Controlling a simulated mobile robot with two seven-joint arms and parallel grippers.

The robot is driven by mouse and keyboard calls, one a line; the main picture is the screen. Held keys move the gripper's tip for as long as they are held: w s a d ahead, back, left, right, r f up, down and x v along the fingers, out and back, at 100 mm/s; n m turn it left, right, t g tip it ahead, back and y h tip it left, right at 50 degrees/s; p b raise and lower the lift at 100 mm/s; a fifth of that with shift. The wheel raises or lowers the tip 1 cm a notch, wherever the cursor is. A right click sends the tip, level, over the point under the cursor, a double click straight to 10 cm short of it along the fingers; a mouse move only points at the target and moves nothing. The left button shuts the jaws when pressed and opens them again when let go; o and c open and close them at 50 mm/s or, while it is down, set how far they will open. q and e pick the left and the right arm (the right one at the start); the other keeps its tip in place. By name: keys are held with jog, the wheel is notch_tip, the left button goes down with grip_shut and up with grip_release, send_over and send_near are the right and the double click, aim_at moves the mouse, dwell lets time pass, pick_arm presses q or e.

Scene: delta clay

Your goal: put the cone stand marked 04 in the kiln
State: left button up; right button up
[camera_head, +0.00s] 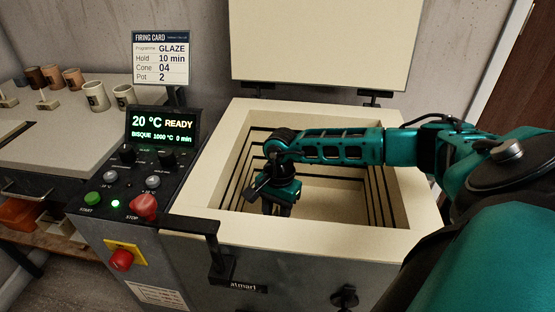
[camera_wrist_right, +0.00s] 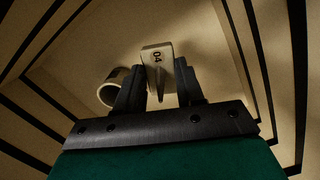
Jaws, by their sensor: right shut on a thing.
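The cone stand marked 04 (camera_wrist_right: 157,54) is a small pale block with a dark 04 on its face and a pointed cone on it, seen in the right wrist view. My right gripper (camera_wrist_right: 160,84) is shut on it, with a dark finger on either side. In the head view my right arm reaches over the kiln (camera_head: 190,205), and the right gripper (camera_head: 278,207) is down inside its open chamber. The stand is hidden there. I cannot tell whether the stand touches the kiln floor. My left gripper is not in view.
A pale mug (camera_wrist_right: 112,88) stands in the kiln close beside the gripper. The kiln lid (camera_head: 320,45) is raised. A control panel (camera_head: 160,135) reads 20 °C READY; the firing card (camera_head: 161,58) says cone 04. Several mugs and stands are on the left table (camera_head: 60,135).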

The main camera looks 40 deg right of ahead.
notch_tip(320, 180, down, 9)
jog(key=shift+f+b, duration=0.1)
jog(key=shift+b, duration=0.8)
jog(key=shift+f, duration=0.1)
jog(key=o, duration=1.1)
jog(key=shift+c, duration=0.2)
